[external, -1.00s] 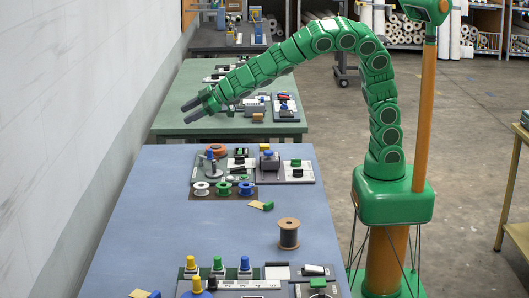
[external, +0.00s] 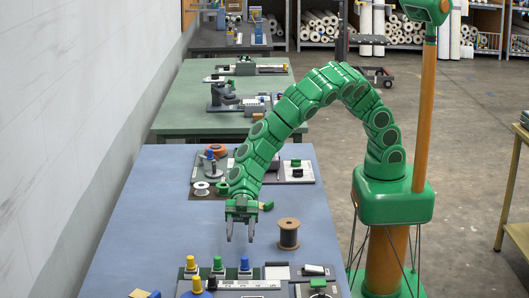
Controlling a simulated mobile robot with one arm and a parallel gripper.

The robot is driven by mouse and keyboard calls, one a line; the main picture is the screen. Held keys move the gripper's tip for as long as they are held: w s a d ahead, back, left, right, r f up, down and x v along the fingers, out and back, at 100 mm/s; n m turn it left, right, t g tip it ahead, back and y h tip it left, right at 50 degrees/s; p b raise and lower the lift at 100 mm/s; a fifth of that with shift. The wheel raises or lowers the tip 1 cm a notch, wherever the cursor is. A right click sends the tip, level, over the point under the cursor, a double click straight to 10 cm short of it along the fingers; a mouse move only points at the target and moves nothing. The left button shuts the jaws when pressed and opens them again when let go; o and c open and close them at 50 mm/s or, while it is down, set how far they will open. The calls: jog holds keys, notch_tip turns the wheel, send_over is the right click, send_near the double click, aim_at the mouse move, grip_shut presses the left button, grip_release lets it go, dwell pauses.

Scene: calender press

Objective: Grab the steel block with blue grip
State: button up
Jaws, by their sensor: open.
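A small block with a blue grip (external: 245,265) stands upright at the near end of the blue-grey table. It is the right one of a row, beside a block with a green grip (external: 218,265) and one with a yellow grip (external: 191,264). My gripper (external: 240,238) is open and empty, its two fingers pointing down. In the picture it is just above and behind the blue-grip block, apart from it. Its exact height over the table is hard to tell.
A dark spool (external: 288,233) stands right of my gripper on the blue-grey table (external: 140,225). Trays with small parts lie in front of and beside the block row. A cluster of parts behind is partly hidden by my arm. The table's left side is clear.

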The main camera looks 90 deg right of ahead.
aim_at(245, 256)
jog(key=shift+s+a+f+g, duration=0.2)
jog(key=shift+s+a, duration=0.15)
jog(key=shift+s, duration=0.1)
jog(key=shift+s+a+f+g, duration=0.2)
jog(key=shift+s+a, duration=0.1)
jog(key=shift+s, duration=0.15)
jog(key=shift+w+x, duration=0.15)
jog(key=shift+x, duration=1.75)
jog(key=shift+w+x, duration=0.15)
jog(key=shift+x, duration=1.7)
jog(key=shift+f, duration=0.15)
grip_shut()
